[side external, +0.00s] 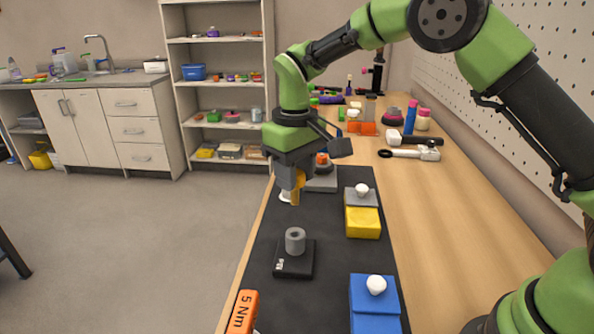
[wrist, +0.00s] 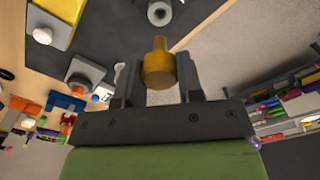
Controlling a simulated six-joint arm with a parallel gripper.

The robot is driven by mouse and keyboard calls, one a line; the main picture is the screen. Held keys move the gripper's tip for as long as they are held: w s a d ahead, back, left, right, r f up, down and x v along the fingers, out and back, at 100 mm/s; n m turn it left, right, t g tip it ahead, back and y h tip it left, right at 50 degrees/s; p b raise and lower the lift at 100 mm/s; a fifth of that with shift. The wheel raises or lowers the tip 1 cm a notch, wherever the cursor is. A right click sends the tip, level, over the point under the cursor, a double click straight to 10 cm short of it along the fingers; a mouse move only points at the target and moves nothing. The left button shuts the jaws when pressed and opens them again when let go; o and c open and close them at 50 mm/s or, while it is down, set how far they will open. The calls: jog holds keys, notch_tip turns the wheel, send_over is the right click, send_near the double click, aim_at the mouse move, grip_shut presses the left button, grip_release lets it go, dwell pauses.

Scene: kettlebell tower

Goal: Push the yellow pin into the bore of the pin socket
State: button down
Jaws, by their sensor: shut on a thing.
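The yellow pin (side external: 297,188) hangs from my gripper (side external: 290,178), roughly upright. The wrist view shows the yellow pin (wrist: 158,66) between the two dark fingers of my gripper (wrist: 159,82), which is shut on it. The pin socket (side external: 295,240) is a grey cylinder with an open bore, standing on a black square base (side external: 294,262) on the dark mat. The pin is above and behind the socket in the side view, clear of it. The socket's ring (wrist: 160,13) also shows at the top edge of the wrist view, apart from the pin.
A yellow and grey block (side external: 363,222) with a white knob stands right of the socket. A blue block (side external: 374,305) and an orange item marked 5 Nm (side external: 243,312) are nearer the front. A grey block (side external: 322,180) sits behind the pin. The dark mat (side external: 335,264) is bare around the socket.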

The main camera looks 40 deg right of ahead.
aim_at(295, 204)
jog(key=shift+f, duration=2.75)
jog(key=shift+f, duration=2.55)
jog(key=c, duration=0.7)
grip_release()
jog(key=shift+r, duration=2.55)
